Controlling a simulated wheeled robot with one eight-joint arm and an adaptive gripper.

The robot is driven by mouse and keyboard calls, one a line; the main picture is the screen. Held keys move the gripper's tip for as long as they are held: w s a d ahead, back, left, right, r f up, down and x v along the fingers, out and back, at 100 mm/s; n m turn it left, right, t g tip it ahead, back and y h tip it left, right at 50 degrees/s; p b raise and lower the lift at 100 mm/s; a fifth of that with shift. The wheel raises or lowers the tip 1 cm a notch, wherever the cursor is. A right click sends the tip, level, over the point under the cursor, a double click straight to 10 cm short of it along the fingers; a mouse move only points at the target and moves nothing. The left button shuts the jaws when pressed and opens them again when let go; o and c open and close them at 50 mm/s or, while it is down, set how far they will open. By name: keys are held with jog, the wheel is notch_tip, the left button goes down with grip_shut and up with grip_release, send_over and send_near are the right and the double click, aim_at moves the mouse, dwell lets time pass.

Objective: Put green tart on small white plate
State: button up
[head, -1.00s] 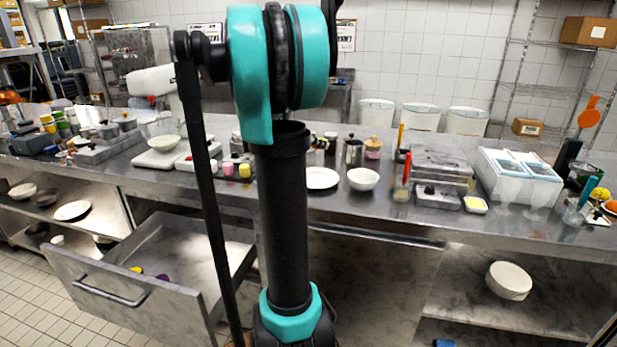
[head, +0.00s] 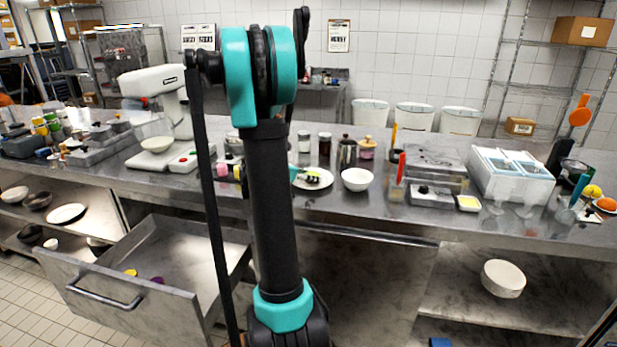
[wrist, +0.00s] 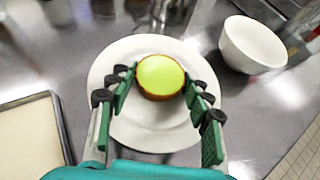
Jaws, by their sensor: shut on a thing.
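The green tart (wrist: 160,76), yellow-green on top with a brown crust, is between the fingers of my gripper (wrist: 158,85) in the wrist view. The gripper is shut on it. The small white plate (wrist: 105,66) lies beneath the tart and the fingers, with the tart over its middle, a little toward the far side. I cannot tell whether the tart touches the plate. In the head view the plate (head: 327,180) is on the counter, just right of my arm, with the fingertips and a bit of green over it. My arm hides most of the gripper there.
A white bowl (wrist: 250,46) stands close right of the plate; it also shows in the head view (head: 356,180). A tray (wrist: 62,128) lies at the left of the wrist view. Jars and a metal canister (head: 346,153) stand behind the plate. A drawer (head: 120,300) hangs open below.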

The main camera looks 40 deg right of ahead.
jog(key=o, duration=0.7)
jog(key=shift+f, duration=0.1)
jog(key=shift+o, duration=0.2)
jog(key=shift+a+r, duration=0.3)
jog(key=v, duration=1)
jog(key=shift+s+a+r, duration=0.1)
jog(key=shift+a, duration=0.05)
jog(key=shift+s+a+r, duration=0.1)
jog(key=shift+s+a, duration=0.05)
jog(key=shift+a, duration=0.4)
jog(key=s+a+f+m+t+y, duration=0.1)
jog(key=s+a+f+m+y, duration=0.3)
jog(key=a, duration=0.5)
jog(key=s+a+f+m+t+y, duration=0.1)
jog(key=s+a+f+m+y, duration=0.3)
jog(key=a+m, duration=0.5)
jog(key=s+a+f+m+y, duration=0.4)
jog(key=s+a+f+m, duration=0.2)
jog(key=s+a, duration=0.3)
jog(key=shift+f+t, duration=0.4)
jog(key=shift+f, duration=0.5)
